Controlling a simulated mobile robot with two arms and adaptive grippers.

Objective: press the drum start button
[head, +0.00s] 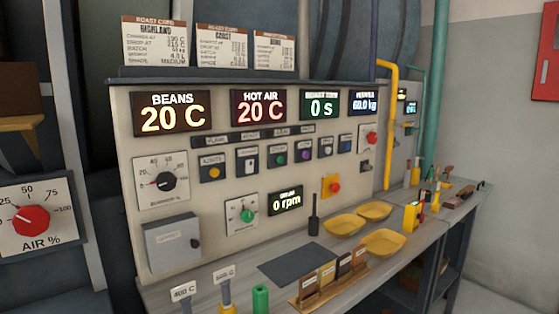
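The roaster control panel (215,190) faces me with a row of small square button units. They include a dark unit with a yellow label (212,168), a green button (279,156), a purple button (303,153) and pale units to the right. Their labels are too small to read, so I cannot tell which is the drum start button. A display (286,203) below the row reads 0 rpm, beside a green knob (246,215). Neither gripper shows in the head view.
Displays above read BEANS 20 C (172,113) and HOT AIR 20 C. A red mushroom button (335,187) sits on a yellow plate. The bench (225,268) below holds yellow trays (383,242), a card rack (330,284) and an upright dark tool. A red AIR % knob (31,221) stands left.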

